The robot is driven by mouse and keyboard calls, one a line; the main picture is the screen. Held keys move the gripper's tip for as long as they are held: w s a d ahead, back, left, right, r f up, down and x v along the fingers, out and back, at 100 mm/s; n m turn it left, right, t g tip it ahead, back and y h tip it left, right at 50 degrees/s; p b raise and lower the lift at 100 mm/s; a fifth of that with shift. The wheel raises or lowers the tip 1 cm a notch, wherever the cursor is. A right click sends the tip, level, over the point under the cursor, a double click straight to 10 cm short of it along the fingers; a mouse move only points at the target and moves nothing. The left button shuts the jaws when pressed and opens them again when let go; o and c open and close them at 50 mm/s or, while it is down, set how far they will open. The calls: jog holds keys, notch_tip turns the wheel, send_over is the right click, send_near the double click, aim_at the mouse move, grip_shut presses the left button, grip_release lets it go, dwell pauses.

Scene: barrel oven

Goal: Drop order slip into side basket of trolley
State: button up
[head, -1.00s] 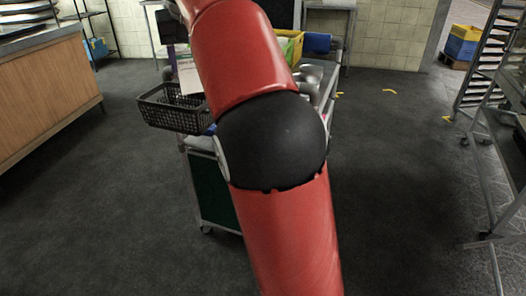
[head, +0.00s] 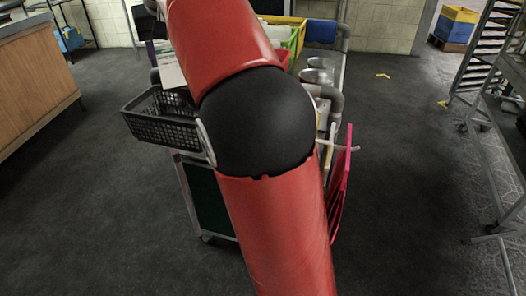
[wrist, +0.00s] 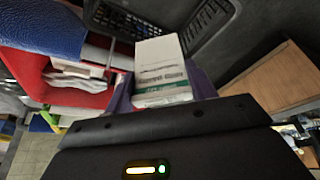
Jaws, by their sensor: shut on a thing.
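The order slip (head: 170,65) is a white card with green print, held upright just above and behind the basket in the head view. In the wrist view the slip (wrist: 160,62) stands between the purple fingers of my gripper (wrist: 163,88), which is shut on its lower end. The side basket (head: 152,132) is a black mesh basket on the left side of the trolley (head: 206,195). Part of the basket (wrist: 205,24) shows beyond the slip in the wrist view. In the head view my red arm hides much of the trolley and part of the gripper.
Metal pans (head: 318,72) and a green bin (head: 294,40) are on the trolley. A pink-red flat item (head: 341,185) hangs at its right side. A wooden counter (head: 40,85) stands left and a rack (head: 495,70) right. The floor between is clear.

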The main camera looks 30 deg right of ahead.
jog(key=shift+f+b, duration=1.5)
jog(key=shift+f, duration=0.45)
jog(key=o, duration=1)
jog(key=shift+r, duration=0.1)
jog(key=p, duration=0.2)
send_near(174, 71)
jog(key=shift+x, duration=0.8)
jog(key=shift+s, duration=0.15)
